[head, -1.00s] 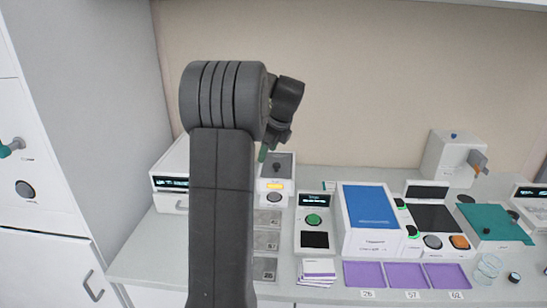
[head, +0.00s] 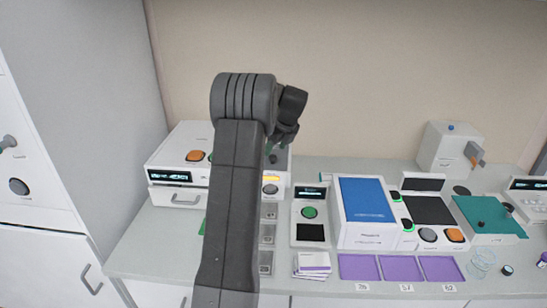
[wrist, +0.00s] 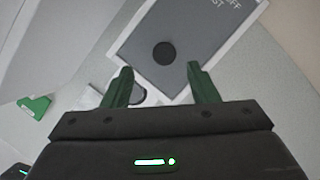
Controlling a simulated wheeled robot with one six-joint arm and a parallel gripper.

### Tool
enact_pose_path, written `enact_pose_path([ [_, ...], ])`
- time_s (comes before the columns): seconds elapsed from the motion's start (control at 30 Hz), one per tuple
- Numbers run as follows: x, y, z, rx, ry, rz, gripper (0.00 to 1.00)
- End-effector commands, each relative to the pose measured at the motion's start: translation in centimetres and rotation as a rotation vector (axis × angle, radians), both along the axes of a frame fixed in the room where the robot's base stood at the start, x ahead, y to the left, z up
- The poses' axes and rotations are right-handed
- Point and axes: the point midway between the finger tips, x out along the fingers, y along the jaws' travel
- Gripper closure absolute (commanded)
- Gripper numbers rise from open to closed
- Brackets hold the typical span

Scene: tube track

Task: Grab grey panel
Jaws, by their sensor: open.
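The grey panel (wrist: 190,30) is a flat dark-grey plate with a round black knob (wrist: 165,53), set in a white-edged device. In the wrist view it lies just beyond my fingertips, tilted in the picture. My gripper (wrist: 160,72) is open, its two green fingers apart, with nothing between them. The knob shows ahead of the gap between the fingertips. In the head view my arm and gripper (head: 281,140) hang over the device and hide most of the panel; whether they touch cannot be told.
A white box with an orange button (head: 195,156) stands left of my arm. To the right are a green-button unit (head: 310,212), a blue-topped box (head: 367,200) and a teal panel (head: 490,215). Purple trays (head: 398,268) line the front. A green piece (wrist: 36,105) lies left in the wrist view.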

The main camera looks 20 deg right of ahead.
Motion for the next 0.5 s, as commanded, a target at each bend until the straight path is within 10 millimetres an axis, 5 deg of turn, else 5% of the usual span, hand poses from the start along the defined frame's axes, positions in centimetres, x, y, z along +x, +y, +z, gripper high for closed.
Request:
enact_pose_path([
  [0.3,1.7,0.1,-3.8,0.001,0.002,0.001,0.46],
  [0.5,2.0,0.1,-4.5,0.001,0.0,0.0,0.46],
])
